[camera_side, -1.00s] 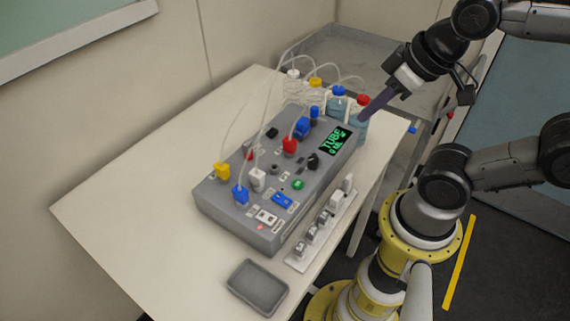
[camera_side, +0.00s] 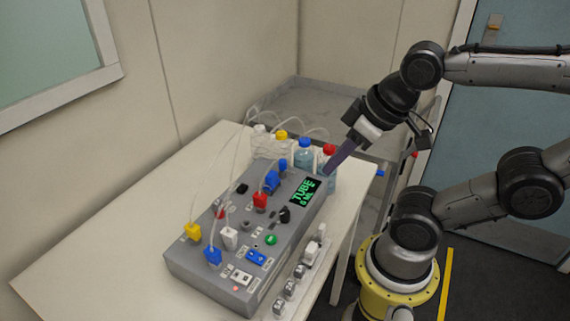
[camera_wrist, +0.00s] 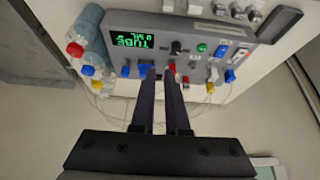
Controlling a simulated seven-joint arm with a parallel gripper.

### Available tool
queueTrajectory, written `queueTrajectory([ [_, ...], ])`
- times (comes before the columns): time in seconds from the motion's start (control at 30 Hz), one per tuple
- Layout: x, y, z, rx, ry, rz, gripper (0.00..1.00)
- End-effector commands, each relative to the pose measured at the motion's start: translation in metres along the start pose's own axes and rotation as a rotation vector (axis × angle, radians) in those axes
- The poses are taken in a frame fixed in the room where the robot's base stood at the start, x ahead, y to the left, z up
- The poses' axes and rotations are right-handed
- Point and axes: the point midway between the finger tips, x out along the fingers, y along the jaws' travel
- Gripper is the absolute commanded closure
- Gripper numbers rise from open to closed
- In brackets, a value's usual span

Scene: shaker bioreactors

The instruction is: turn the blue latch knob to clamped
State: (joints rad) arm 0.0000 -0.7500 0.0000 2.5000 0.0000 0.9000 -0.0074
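A grey control box (camera_side: 185,270) stands on the table. Near its far end, a larger blue part (camera_side: 271,182) and a smaller blue knob (camera_side: 283,165) sit close together; I cannot tell for certain which is the latch knob, or its setting. Two blue parts also show in the wrist view, one left of my fingertips (camera_wrist: 126,70) and one partly behind them (camera_wrist: 144,68). My gripper (camera_wrist: 160,76) points toward the box, its two fingers apart with a narrow empty gap. In the side view my gripper (camera_side: 327,173) is above the box's far right edge by the display, apart from both blue parts.
Bottles with a red cap (camera_side: 330,150) and a blue cap (camera_side: 305,143) stand behind the box, close to my fingers. Thin tubes arch over the box. A green-lettered display (camera_side: 307,191) reads "TUBE". The table's left side (camera_side: 110,225) is clear.

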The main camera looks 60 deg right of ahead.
Motion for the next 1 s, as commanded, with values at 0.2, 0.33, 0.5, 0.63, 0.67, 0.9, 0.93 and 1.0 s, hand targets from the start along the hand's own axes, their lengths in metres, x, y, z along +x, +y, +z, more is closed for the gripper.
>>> queueTrajectory([
  [0.2,-0.008,0.0,0.0,-0.181,-0.023,-0.002,0.46],
  [0.33,-0.021,0.002,-0.019,-0.369,-0.06,-0.007,0.44],
  [0.5,-0.029,0.011,-0.058,-0.593,-0.155,-0.029,0.44],
  [0.63,-0.025,0.024,-0.09,-0.727,-0.239,-0.066,0.44],
  [0.67,-0.023,0.028,-0.098,-0.753,-0.259,-0.076,0.44],
  [0.9,0.012,0.063,-0.147,-0.83,-0.393,-0.16,0.44],
  [0.93,0.017,0.067,-0.15,-0.821,-0.405,-0.166,0.44],
  [1.0,0.028,0.075,-0.155,-0.799,-0.426,-0.175,0.44],
])
